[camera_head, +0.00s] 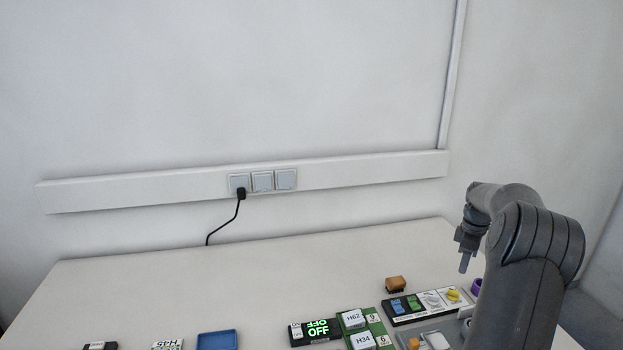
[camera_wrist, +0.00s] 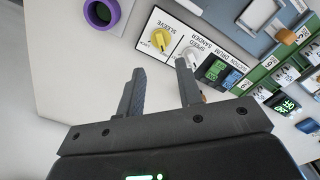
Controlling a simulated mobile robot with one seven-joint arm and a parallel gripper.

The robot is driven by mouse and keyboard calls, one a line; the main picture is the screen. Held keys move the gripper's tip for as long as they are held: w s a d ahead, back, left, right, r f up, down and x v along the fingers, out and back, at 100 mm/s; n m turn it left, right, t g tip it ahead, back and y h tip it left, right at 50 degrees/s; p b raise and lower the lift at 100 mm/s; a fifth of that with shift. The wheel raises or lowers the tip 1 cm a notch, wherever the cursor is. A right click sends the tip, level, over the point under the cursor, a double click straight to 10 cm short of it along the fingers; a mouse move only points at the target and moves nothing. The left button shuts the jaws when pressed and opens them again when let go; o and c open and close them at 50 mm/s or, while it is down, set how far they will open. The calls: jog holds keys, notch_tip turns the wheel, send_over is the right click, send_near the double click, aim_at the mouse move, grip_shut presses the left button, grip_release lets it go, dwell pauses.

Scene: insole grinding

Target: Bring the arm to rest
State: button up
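My gripper (camera_head: 466,262) hangs pointing down above the right part of the table, at the end of my grey arm. In the wrist view its two dark fingers (camera_wrist: 160,66) are spread apart with nothing between them, so it is open and empty. Beyond the fingertips in that view is a white control panel (camera_wrist: 172,45) with a yellow knob (camera_wrist: 160,41) and a pale knob. The fingers look apart from the panel, but the exact height is hard to tell.
The table (camera_head: 240,275) is clear at the back. Wall sockets (camera_head: 262,181) hold a black cable.

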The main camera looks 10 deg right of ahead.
jog(key=s+a+r+m+t+h, duration=0.1)
jog(key=s+a+r, duration=0.1)
jog(key=a+r, duration=0.55)
jog(key=s+a+r+m, duration=0.15)
jog(key=a+r, duration=0.25)
jog(key=a, duration=0.6)
jog(key=s+a+r+m+t+h, duration=0.1)
jog(key=s+a+r, duration=0.3)
jog(key=a, duration=0.5)
jog(key=s+a+m+t+y, duration=0.2)
jog(key=s+a+m, duration=0.3)
jog(key=s+a, duration=1.2)
jog(key=s+t, duration=0.1)
jog(key=s, duration=0.3)
jog(key=shift+a+f+t, duration=0.15)
jog(key=shift+a+t, duration=0.1)
jog(key=shift+t, duration=0.05)
jog(key=shift+c, duration=0.3)
